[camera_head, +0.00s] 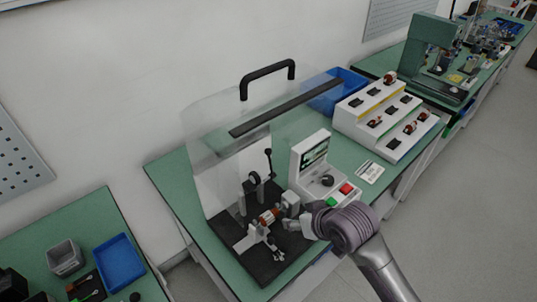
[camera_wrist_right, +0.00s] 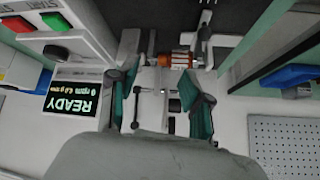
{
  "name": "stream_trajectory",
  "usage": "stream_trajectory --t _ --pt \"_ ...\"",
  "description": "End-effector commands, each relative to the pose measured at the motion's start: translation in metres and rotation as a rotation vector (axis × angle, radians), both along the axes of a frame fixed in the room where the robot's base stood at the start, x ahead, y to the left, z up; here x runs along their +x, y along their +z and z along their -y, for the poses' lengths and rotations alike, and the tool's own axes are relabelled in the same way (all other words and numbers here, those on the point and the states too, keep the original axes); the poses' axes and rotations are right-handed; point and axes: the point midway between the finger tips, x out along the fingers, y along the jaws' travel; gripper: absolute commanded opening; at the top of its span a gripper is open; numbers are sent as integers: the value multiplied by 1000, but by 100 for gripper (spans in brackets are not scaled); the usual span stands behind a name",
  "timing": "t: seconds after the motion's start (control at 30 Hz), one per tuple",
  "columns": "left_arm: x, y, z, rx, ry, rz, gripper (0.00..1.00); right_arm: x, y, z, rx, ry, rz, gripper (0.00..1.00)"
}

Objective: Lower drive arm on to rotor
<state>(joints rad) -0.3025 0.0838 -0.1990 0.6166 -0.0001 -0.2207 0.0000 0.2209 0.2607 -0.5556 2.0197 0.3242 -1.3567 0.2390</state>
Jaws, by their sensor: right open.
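The rotor (camera_head: 268,216), with an orange-copper middle, lies across its supports on the black base of the test machine. It also shows at the top of the right wrist view (camera_wrist_right: 176,60). The drive arm (camera_head: 269,165) stands raised behind the rotor, with a black ball knob on top and a dark wheel (camera_head: 254,178) beside it. My right gripper (camera_head: 296,222) is beside the rotor's right end, low and in front of the drive arm. Its teal-padded fingers (camera_wrist_right: 163,88) are apart, with nothing visibly held between them. My left gripper is out of view.
A clear cover with a black handle (camera_head: 267,73) stands raised over the machine. The control box (camera_head: 318,170) is close to my right gripper; its screen (camera_wrist_right: 72,100) reads READY. A stepped parts rack (camera_head: 385,118) and blue bin (camera_head: 338,93) stand behind.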

Motion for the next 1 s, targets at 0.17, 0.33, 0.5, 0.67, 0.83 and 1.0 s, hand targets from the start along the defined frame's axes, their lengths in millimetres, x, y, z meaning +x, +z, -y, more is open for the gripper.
stream_trajectory --t 0.17,0.33,0.5,0.67,0.83,1.0 --pt "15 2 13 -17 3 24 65 46 51 -25 -10 71 80 49" --pt "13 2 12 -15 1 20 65 82 97 -36 -43 103 132 49" --pt "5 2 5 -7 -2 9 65 101 123 -37 -69 104 155 49" --pt "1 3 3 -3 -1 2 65 109 125 -39 -73 102 156 49" --pt "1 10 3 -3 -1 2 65 124 108 -49 -73 103 155 49" --pt "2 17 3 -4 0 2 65 147 82 -63 -73 101 156 49"
